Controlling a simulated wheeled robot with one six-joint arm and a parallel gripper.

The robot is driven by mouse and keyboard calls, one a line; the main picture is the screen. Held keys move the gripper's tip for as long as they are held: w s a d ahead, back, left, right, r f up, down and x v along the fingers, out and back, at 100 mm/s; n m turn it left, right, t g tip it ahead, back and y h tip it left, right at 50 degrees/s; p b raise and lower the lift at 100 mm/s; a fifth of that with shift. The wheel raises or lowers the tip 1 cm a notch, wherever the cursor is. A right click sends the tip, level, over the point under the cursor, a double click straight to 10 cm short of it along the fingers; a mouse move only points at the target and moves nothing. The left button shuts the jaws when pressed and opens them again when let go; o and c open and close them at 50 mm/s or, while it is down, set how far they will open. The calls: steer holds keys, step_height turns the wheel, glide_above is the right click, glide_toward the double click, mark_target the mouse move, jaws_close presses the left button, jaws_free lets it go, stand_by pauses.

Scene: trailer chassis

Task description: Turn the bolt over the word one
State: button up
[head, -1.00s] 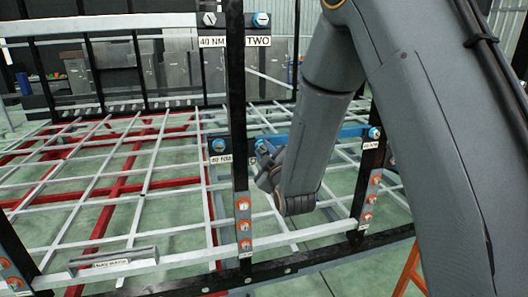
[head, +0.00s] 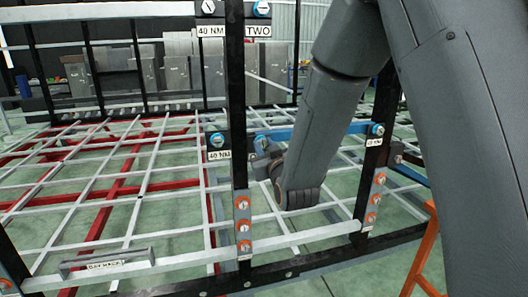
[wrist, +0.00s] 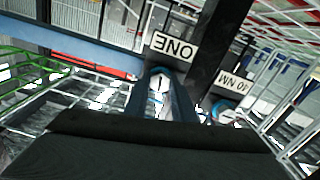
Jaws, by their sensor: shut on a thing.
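The bolt (wrist: 158,84) by the ONE label (wrist: 174,46) sits between the fingertips of my gripper (wrist: 163,88) in the wrist view, and the jaws are closed on it. The label looks upside down there. In the head view my gripper (head: 266,163) reaches the blue bracket beside the black post. The bolt's head is mostly hidden there by my gripper, and the ONE label cannot be made out.
A neighbouring bolt (head: 217,140) sits above a 40 NM label (head: 218,155). Another bolt (head: 262,9) is above the TWO label (head: 257,30). Black posts (head: 238,110) and the white grid frame (head: 140,200) surround the arm.

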steer(key=m+b, duration=0.1)
steer(key=m, duration=0.1)
steer(key=m+b, duration=0.1)
steer(key=m, duration=0.1)
steer(key=shift+f+m, duration=0.2)
steer(key=shift+m, duration=0.1)
steer(key=m+b, duration=0.2)
steer(key=m, duration=0.1)
steer(key=shift+s+m, duration=0.1)
steer(key=shift+m, duration=0.3)
steer(key=m+b, duration=0.3)
steer(key=m, duration=0.1)
steer(key=m+b, duration=0.2)
steer(key=m, duration=0.3)
steer(key=shift+b, duration=0.35)
steer(key=m+b, duration=0.2)
steer(key=m, duration=0.1)
steer(key=shift+m, duration=0.3)
steer(key=m+b, duration=0.3)
steer(key=shift+m, duration=0.4)
steer(key=m+b, duration=0.3)
steer(key=m, duration=0.1)
steer(key=shift+m+b, duration=1.55)
steer(key=shift+m, duration=0.05)
